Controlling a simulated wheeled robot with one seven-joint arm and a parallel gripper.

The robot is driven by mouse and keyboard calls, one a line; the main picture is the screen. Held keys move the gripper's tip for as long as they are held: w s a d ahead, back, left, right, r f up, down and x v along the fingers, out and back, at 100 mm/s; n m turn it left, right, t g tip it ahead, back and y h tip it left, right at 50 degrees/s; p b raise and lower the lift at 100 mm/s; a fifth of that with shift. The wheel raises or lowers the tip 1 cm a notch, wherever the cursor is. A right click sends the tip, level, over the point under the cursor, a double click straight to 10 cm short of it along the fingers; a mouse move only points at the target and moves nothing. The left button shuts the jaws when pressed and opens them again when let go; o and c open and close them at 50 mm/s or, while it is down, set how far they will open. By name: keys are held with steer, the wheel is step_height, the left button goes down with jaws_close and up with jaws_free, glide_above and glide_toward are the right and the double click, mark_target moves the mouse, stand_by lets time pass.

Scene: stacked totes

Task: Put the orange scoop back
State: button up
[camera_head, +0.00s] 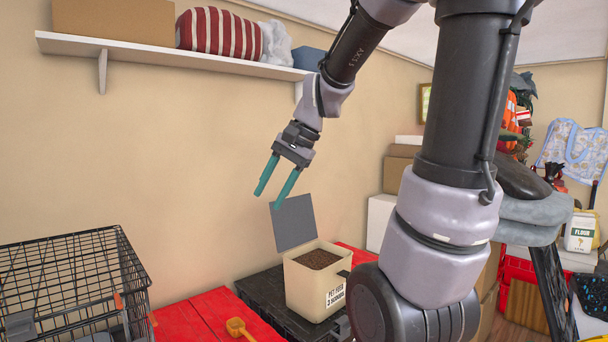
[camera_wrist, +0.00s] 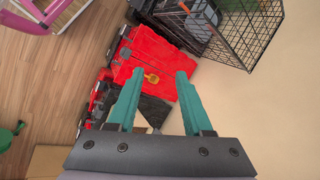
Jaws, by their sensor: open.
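The orange scoop (camera_head: 238,327) lies on a red tote lid (camera_head: 208,313) near the bottom of the head view. It also shows as a small orange shape in the wrist view (camera_wrist: 153,78), beyond and between my fingertips. A beige pet food bin (camera_head: 316,286) stands on a black tote lid to the right of the scoop. Its grey lid (camera_head: 294,222) is raised and brown kibble (camera_head: 317,259) fills it near the top. My gripper (camera_head: 275,186) is open and empty, in the air above the bin and to its upper left, well apart from the scoop.
A black wire crate (camera_head: 72,280) stands left of the red lid; it shows at the top right of the wrist view. A wall shelf (camera_head: 170,52) with boxes and a striped cushion is above. Stacked boxes (camera_head: 397,172) stand behind my arm.

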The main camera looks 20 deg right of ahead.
steer(key=s+d+r+n+t+h, duration=0.3)
steer(key=s+d+r+n+t, duration=0.1)
steer(key=s, duration=0.4)
steer(key=shift+r+n, duration=0.3)
steer(key=shift+c, duration=0.2)
stand_by(0.6)
